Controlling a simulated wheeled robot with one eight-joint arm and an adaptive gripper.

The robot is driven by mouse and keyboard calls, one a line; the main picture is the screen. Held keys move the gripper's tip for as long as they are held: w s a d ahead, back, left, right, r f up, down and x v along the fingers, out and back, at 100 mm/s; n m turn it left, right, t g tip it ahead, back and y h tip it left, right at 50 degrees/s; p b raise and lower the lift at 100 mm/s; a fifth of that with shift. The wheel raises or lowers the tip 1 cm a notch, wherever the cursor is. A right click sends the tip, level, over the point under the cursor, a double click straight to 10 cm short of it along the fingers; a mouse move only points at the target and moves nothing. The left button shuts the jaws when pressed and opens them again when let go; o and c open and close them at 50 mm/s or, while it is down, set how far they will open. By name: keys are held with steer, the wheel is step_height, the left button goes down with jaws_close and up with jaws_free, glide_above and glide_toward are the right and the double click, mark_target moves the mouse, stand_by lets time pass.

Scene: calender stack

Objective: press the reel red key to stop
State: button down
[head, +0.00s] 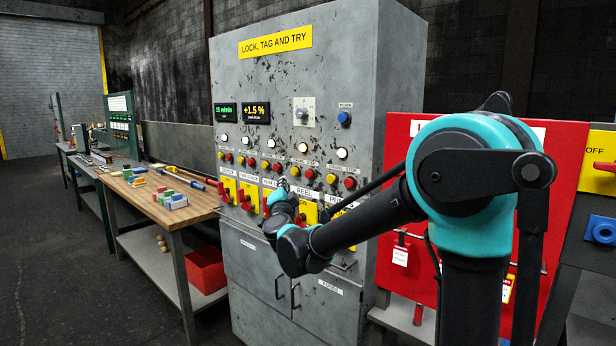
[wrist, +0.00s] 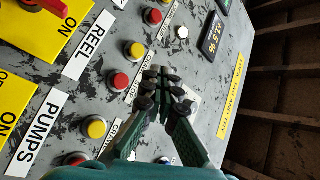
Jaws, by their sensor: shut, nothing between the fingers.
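The reel red key (wrist: 118,81) is a round red button on the grey panel, beside the REEL label in the wrist view. It appears in the head view as a small red dot (head: 310,174), right of a yellow key (head: 297,171). My gripper (wrist: 166,84) has its dark fingertips together and empty. In the wrist view the tips lie to the right of the red key, apart from it in the picture; their distance from the panel is hard to judge. In the head view my gripper (head: 283,184) is in front of the panel, left of and slightly below the red key.
The reel yellow key (wrist: 134,51) sits beside the red one. The pumps yellow key (wrist: 95,127) and red key (wrist: 75,160) are close by, with another red key (wrist: 153,16). Red switch handles on yellow plates (head: 248,196) stick out below. A workbench (head: 180,210) stands left.

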steer(key=w+d, duration=0.5)
steer(key=w, duration=0.1)
steer(key=shift+w, duration=0.3)
steer(key=shift+w+d, duration=0.1)
steer(key=shift+d, duration=0.05)
stand_by(1.3)
steer(key=shift+w+d, duration=0.15)
steer(key=shift+w, duration=0.1)
steer(key=shift+w+d, duration=0.35)
steer(key=shift+w, duration=0.05)
stand_by(0.9)
steer(key=shift+s+a, duration=0.1)
stand_by(0.3)
steer(key=shift+s+a, duration=0.5)
steer(key=shift+s, duration=0.15)
steer(key=s+a, duration=0.1)
steer(key=s, duration=0.1)
steer(key=s+a, duration=0.2)
stand_by(0.5)
